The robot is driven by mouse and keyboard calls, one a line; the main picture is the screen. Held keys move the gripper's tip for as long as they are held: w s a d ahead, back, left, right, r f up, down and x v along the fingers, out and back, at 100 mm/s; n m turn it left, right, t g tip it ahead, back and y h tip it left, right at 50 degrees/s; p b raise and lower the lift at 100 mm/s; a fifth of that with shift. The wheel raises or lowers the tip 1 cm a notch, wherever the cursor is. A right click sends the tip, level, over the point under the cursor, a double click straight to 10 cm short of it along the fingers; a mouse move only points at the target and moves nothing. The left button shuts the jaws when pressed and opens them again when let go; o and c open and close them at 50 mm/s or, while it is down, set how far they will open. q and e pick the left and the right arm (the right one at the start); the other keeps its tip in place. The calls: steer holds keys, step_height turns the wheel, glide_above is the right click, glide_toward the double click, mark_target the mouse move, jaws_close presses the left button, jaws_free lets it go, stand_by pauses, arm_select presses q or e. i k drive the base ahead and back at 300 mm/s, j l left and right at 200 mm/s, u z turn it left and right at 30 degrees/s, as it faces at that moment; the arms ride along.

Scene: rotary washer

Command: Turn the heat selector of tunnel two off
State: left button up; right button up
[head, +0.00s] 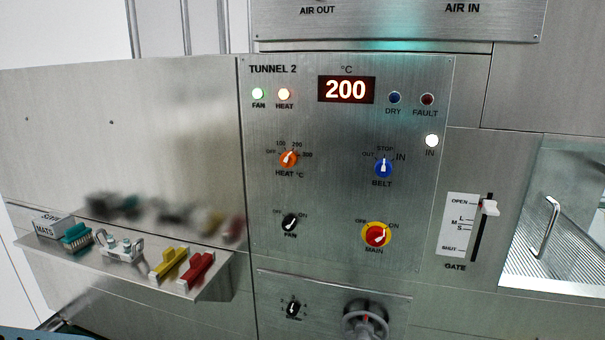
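The heat selector (288,159) is an orange knob on the steel TUNNEL 2 panel (340,215). It is labelled HEAT °C, with OFF at its left, 100 and a middle mark above, and 300 at its right. Its white pointer leans up and slightly right, near the middle mark. The red display (346,90) reads 200. The HEAT lamp (284,94) and the FAN lamp (258,94) are lit. Neither of my grippers is in view.
Nearby are a black fan knob (290,223), a blue belt knob (383,168) and a red main switch (376,235) on yellow. A gate slider (489,208) is at right. The panel front is clear.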

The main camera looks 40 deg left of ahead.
mark_target(289, 159)
steer(key=u, duration=1)
